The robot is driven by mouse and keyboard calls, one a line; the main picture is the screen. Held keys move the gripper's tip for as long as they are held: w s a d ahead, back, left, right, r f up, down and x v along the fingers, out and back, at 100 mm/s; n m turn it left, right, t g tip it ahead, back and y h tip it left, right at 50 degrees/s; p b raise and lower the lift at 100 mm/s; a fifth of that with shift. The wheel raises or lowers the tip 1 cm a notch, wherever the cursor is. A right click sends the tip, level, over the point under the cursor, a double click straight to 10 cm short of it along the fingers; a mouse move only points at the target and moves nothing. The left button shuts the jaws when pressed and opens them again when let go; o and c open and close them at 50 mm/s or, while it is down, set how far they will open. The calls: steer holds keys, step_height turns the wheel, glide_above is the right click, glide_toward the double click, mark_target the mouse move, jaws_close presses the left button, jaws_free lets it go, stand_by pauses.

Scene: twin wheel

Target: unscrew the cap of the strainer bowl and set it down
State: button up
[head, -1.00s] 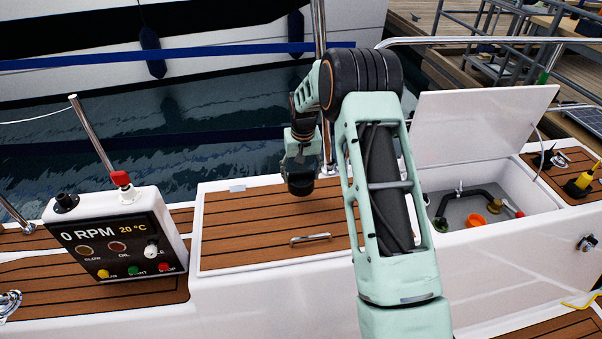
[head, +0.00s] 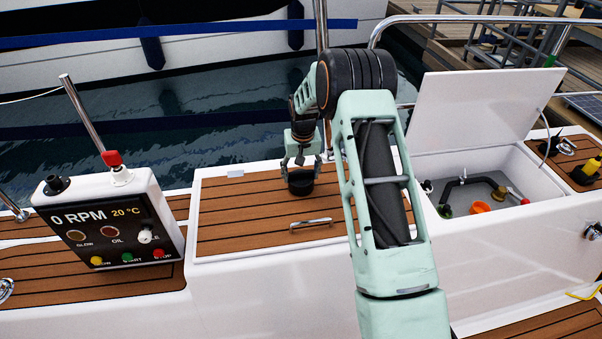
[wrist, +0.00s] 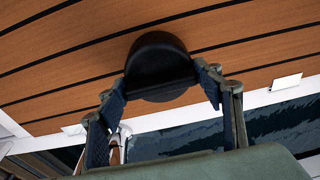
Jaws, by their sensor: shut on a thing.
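My gripper (head: 301,168) is shut on a round black cap (head: 301,182) and holds it at the back middle of the closed teak hatch (head: 240,215). In the wrist view the cap (wrist: 158,62) sits between the two fingertips, with the teak planks behind it. I cannot tell whether the cap touches the planks or hangs just above them. The open locker (head: 520,215) stands at the right, with pipe fittings and an orange round part (head: 481,207) in it. I cannot make out which part is the strainer bowl.
A chrome handle (head: 305,222) lies on the front of the hatch. An engine panel (head: 110,225) stands to the left. The raised white locker lid (head: 478,108) is to the right, and a steel rail (head: 322,70) rises behind. Planks around the cap are clear.

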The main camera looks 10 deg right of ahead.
steer(key=shift+f, duration=0.3)
steer(key=o, duration=1.7)
step_height(320, 180, up, 12)
steer(key=s, duration=0.2)
steer(key=shift+w, duration=0.1)
